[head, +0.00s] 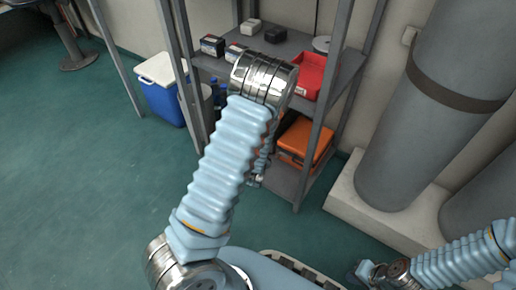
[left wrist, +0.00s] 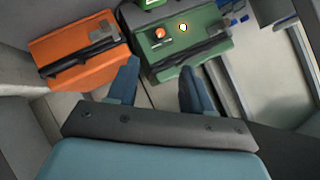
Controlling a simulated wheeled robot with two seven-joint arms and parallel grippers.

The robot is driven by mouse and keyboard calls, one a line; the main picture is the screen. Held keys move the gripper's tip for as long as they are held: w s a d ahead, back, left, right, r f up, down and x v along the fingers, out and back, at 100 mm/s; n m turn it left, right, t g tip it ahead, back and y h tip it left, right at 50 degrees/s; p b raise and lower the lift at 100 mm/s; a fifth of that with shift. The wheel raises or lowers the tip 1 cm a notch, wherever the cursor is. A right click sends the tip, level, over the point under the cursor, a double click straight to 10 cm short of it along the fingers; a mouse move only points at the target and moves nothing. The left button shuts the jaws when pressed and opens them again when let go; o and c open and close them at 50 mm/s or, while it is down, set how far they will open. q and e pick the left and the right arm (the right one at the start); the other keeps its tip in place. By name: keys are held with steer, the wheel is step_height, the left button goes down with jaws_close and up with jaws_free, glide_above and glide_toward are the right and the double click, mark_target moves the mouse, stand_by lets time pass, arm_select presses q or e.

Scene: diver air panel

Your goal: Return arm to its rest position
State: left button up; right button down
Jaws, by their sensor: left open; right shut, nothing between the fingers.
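My left arm (head: 218,170) rises through the middle of the head view and bends at a silver elbow joint in front of a shelf. Its forearm is mostly hidden behind the upper arm. In the left wrist view my left gripper (left wrist: 158,66) is open, with nothing between its two blue fingers. An orange case (left wrist: 75,52) and a green case (left wrist: 185,45) lie beyond the fingertips, apart from them. My right arm (head: 455,262) comes in at the lower right, its gripper (head: 358,273) low near the bottom edge, small, shut and empty.
A grey metal shelf (head: 313,150) stands close around my left arm, holding small boxes, a red bin (head: 309,75) and an orange case (head: 305,141). Large grey cylinders (head: 432,110) stand at right on a pale plinth. A blue cooler (head: 163,98) is behind left. The green floor at left is clear.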

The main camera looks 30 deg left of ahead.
arm_select(q)
steer(key=shift+f, duration=0.1)
steer(key=s+d+f+n+g+h, duration=0.3)
steer(key=s+d+f+g+h, duration=0.15)
steer(key=s+d+f, duration=0.45)
steer(key=s+d+f+n+g+h, duration=0.25)
steer(key=s+d+g+h, duration=0.2)
steer(key=s+d, duration=0.55)
step_height(320, 180, up, 14)
steer(key=d+p, duration=0.1)
steer(key=p, duration=1.3)
steer(key=shift+s+r+g+p, duration=0.25)
steer(key=shift+s+g+p, duration=0.15)
steer(key=shift+s, duration=0.05)
steer(key=shift+d, duration=0.1)
